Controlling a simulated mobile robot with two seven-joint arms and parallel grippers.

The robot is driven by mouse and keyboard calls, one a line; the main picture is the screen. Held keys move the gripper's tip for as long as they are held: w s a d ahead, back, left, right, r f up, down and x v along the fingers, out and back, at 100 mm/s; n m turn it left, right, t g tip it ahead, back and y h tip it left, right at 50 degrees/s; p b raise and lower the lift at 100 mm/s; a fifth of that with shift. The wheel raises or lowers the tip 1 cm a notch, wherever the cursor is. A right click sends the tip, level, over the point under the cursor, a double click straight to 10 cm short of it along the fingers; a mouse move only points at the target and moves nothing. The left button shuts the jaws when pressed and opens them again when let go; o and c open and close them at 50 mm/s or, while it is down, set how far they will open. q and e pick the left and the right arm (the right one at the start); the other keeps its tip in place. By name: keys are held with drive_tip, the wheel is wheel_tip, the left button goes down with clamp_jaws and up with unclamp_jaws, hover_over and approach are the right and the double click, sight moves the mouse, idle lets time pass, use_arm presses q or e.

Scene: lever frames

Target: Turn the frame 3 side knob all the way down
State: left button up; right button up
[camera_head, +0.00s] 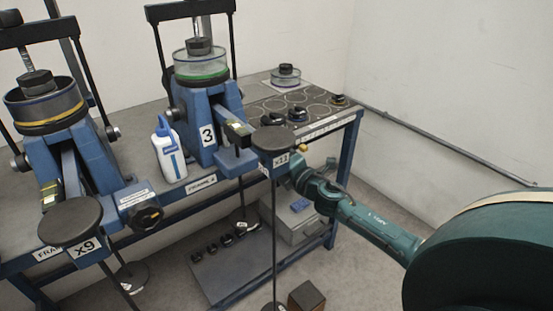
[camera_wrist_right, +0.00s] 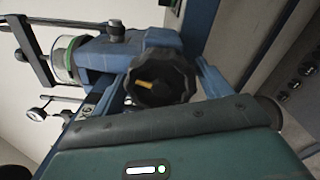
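Frame 3 (camera_head: 207,134) is a blue stand with a white "3" label, near the middle of the head view. In the wrist view its side knob (camera_wrist_right: 162,77) is black and lobed, with a yellow mark left of its centre. The knob is hidden in the head view. My right gripper (camera_head: 296,168) reaches in from the right, behind the black x11 disc. In the wrist view the knob shows between its two spread fingers (camera_wrist_right: 165,80); I cannot tell whether they touch it. My left gripper is not in view.
The x11 disc (camera_head: 273,139) stands on a thin pole in front of my right gripper. Another frame (camera_head: 88,150) and the x9 disc (camera_head: 70,221) are at left. A white-and-blue bottle (camera_head: 170,155) stands beside frame 3. The floor at right is clear.

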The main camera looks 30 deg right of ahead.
drive_tip(key=shift+o, duration=0.3)
drive_tip(key=shift+s+d, duration=0.1)
drive_tip(key=shift+s+f, duration=0.1)
drive_tip(key=shift+s, duration=0.1)
drive_tip(key=s, duration=0.5)
drive_tip(key=shift+s+d, duration=0.25)
drive_tip(key=shift+s, duration=0.05)
